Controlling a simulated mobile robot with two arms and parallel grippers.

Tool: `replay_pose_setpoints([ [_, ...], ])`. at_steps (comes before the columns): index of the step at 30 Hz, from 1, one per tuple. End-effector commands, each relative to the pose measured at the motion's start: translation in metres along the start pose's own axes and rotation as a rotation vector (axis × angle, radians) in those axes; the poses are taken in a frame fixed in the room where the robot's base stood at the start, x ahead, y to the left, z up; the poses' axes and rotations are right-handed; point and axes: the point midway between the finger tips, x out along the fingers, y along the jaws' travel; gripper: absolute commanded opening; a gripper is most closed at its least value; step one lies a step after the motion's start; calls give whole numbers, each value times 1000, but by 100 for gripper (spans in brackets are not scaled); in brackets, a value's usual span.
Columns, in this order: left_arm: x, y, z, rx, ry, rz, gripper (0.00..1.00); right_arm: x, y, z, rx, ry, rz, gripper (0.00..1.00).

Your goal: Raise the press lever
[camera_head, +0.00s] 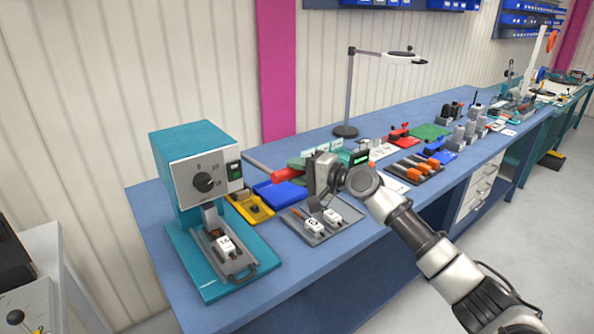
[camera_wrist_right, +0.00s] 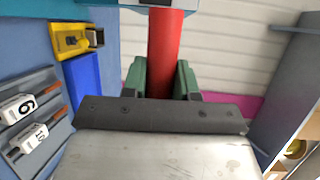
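The press (camera_head: 185,165) is a teal machine with a grey dial face, standing on a teal base at the left end of the blue bench. Its lever is a grey rod reaching out to the right and ending in a red handle (camera_head: 285,176). My right gripper (camera_head: 300,167) is at this handle. In the right wrist view the red handle (camera_wrist_right: 165,50) runs between the green fingers (camera_wrist_right: 160,78), which appear to touch it on both sides. The lever's pivot is hidden. My left gripper is not in view.
A grey tray with white numbered blocks (camera_head: 313,226) lies below my right gripper, beside a blue bin (camera_head: 284,194) and a yellow holder (camera_head: 250,206). A lamp (camera_head: 347,95) stands behind. Several tools and parts fill the bench to the right.

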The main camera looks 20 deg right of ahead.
Motion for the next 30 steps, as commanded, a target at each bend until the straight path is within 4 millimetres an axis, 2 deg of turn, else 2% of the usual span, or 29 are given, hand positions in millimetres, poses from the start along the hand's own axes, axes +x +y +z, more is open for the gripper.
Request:
replay_pose_setpoints([
  [1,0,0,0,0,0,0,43,0,0,0,0,0,0,19],
  [5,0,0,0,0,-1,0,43,0,0,0,0,0,0,0],
  [11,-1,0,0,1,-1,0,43,0,-1,0,0,0,0,0],
  [17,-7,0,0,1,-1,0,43,0,-11,0,-1,0,-2,0],
  [23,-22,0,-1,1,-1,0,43,1,-35,-1,-2,1,-6,0],
  [30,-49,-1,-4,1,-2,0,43,10,-82,-4,-1,1,-8,0],
])
